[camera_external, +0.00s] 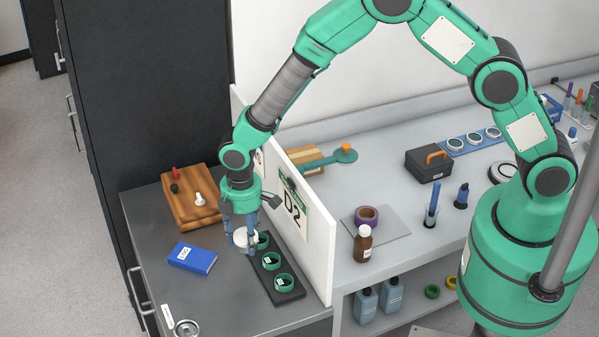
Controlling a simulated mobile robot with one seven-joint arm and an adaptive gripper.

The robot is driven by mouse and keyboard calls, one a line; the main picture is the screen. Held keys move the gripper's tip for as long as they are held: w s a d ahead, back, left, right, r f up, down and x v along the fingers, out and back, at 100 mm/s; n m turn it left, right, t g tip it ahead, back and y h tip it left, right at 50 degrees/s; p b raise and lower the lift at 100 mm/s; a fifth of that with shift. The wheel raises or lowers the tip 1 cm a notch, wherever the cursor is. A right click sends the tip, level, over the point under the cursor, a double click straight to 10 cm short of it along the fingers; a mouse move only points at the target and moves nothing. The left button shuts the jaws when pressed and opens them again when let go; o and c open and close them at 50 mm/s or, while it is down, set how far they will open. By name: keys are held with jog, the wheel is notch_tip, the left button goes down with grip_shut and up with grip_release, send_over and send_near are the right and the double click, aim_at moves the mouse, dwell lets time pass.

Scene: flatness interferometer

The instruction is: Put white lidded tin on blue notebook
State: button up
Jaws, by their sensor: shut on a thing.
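The white lidded tin (240,237) is between the fingers of my gripper (241,244), which is shut on it. The tin is at the far end of a black tray (286,297), beside the tray's green rings. Whether it still touches the tray or is lifted cannot be told. The blue notebook (193,258) lies flat on the dark grey bench to the left of my gripper, with a white label on its cover. Its top is bare. My fingers partly hide the tin.
A wooden block (189,204) with small knobs lies behind the notebook. A white panel marked D2 (305,240) stands close to the right of my gripper. A round metal item (187,328) is at the front edge. Bench between notebook and tray is clear.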

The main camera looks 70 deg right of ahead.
jog(key=shift+f, duration=0.65)
jog(key=p, duration=0.2)
send_over(189, 258)
jog(key=shift+d+f, duration=0.1)
jog(key=shift+f, duration=0.6)
jog(key=shift+f+p, duration=0.65)
jog(key=shift+f, duration=1.15)
jog(key=shift+f, duration=0.1)
